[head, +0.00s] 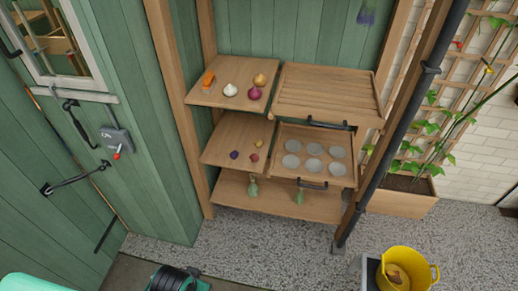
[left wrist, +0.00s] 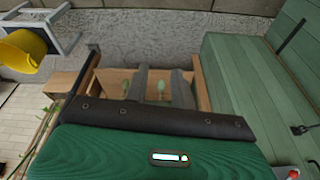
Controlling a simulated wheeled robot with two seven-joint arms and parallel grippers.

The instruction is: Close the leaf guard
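I cannot pick out a leaf guard for certain in either view. A black downpipe (head: 398,115) runs slantwise down the right side of the shelf unit to the gravel in the head view. A grey box with a red-tipped lever (head: 117,142) is on the green wall at left. My left gripper (left wrist: 161,70) shows in the left wrist view, two grey fingers apart with nothing between them. It points towards the lower shelf, at a distance I cannot judge. My right gripper is not in view.
A yellow bucket (head: 425,270) stands at lower right. A planter with a trellis (head: 400,200) is behind it. Gravel (head: 270,250) in front is mostly open.

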